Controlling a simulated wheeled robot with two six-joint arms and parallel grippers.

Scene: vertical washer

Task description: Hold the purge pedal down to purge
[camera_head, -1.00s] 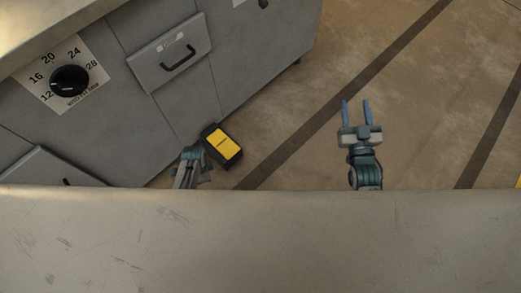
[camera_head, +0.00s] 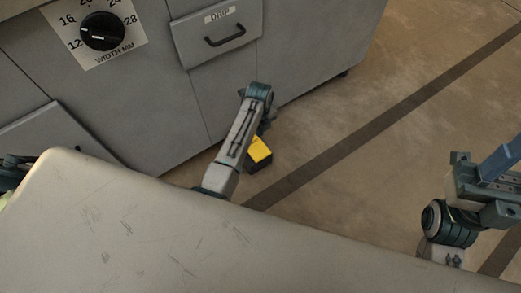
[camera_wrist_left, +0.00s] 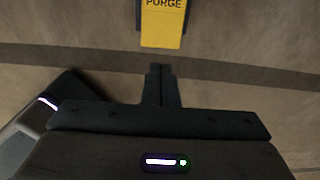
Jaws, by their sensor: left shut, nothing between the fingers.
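The purge pedal is a yellow pad on a dark base, low by the foot of the grey cabinet; it shows in the head view (camera_head: 259,149), partly hidden by my left arm. In the left wrist view the pedal (camera_wrist_left: 162,30) shows the word PURGE, cut by the top edge. My left gripper (camera_wrist_left: 161,68) is shut and empty, its fingertips just short of the pedal's near edge in that picture; I cannot tell whether they touch. In the head view its fingers are hidden behind the wrist. My right gripper (camera_head: 500,165) is at the right edge, away from the pedal, one blue finger showing.
The grey cabinet (camera_head: 160,110) has a black width dial (camera_head: 103,31) and a drawer marked DRIP (camera_head: 216,32) with a black handle. A pale worn surface (camera_head: 150,230) fills the foreground. Brown floor with a dark stripe (camera_head: 370,125) lies open to the right.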

